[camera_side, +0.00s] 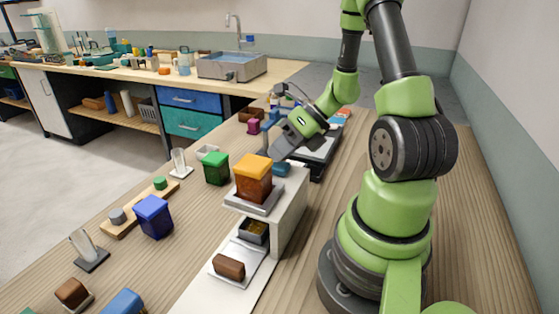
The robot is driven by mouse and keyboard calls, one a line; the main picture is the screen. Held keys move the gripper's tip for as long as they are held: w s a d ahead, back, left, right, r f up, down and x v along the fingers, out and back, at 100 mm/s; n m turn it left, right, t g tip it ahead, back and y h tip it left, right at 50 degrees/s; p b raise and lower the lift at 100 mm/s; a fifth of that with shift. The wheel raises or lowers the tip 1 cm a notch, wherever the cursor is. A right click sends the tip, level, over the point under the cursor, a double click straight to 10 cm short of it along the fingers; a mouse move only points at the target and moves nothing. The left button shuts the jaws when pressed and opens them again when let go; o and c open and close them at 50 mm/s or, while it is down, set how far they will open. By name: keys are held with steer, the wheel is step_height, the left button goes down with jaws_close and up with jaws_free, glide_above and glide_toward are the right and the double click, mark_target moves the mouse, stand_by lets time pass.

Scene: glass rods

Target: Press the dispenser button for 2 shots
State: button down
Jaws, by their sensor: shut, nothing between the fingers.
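The dispenser looks to be the white stand (290,205) with an amber-orange hopper (253,180) on its top plate. A small dark tray with yellowish contents (253,231) sits low in front of the stand, under the overhang. My gripper (275,153) is shut and empty, tilted down to the left, just behind and above the hopper in the picture. I cannot tell whether its tips touch anything. A small blue part (282,169) shows below the gripper, beside the hopper. I cannot tell whether it is the button.
A green bin (216,169) and a blue bin (154,216) stand to the left. A brown block (229,267) lies on a white plate in front. A wooden board with pegs (138,207) and clear upright pieces are further left. A dark-framed device (318,150) is behind the gripper.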

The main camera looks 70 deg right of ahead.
steer(key=shift+r, duration=1.1)
steer(key=shift+r, duration=2.5)
steer(key=s+a+r+n+h, duration=0.1)
steer(key=a+n, duration=0.4)
steer(key=n, duration=0.6)
steer(key=s+a+r+n+h, duration=0.1)
steer(key=s+a+r+n, duration=0.3)
steer(key=n, duration=0.7)
steer(key=s+a+r+n+h, duration=0.1)
steer(key=a+r+n, duration=0.4)
steer(key=n, duration=0.6)
steer(key=shift+s+a+r+n, duration=0.3)
steer(key=shift+s+r+n, duration=0.1)
steer(key=shift+s+r, duration=0.2)
